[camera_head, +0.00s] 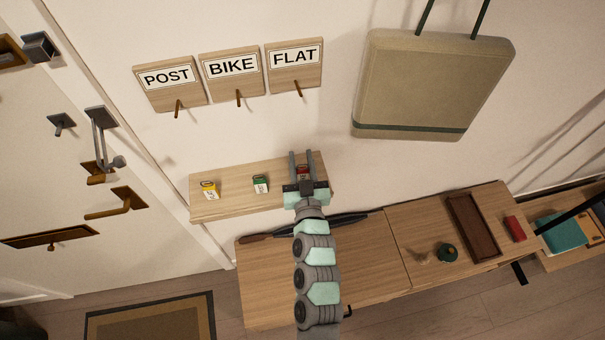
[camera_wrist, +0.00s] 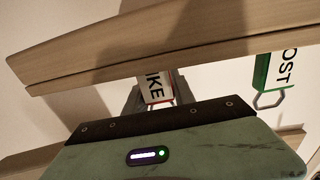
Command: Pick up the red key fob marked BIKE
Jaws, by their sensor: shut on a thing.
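The red key fob (camera_head: 303,173) is at the right end of the small wall shelf (camera_head: 235,206), partly covered by my gripper (camera_head: 300,158). In the wrist view the fob (camera_wrist: 156,88) shows a white label with the letters "IKE" and a red edge. It lies between the fingers of my gripper (camera_wrist: 158,98), which are shut on it. The shelf edge (camera_wrist: 120,57) crosses close to the fob in that view; I cannot tell whether the fob still touches the shelf.
A green fob (camera_head: 261,184), reading "OST" in the wrist view (camera_wrist: 275,75), and a yellow fob (camera_head: 209,190) are on the shelf to the left. Hook boards POST (camera_head: 170,94), BIKE (camera_head: 234,85) and FLAT (camera_head: 294,77) hang above. A beige bag (camera_head: 430,85) hangs right.

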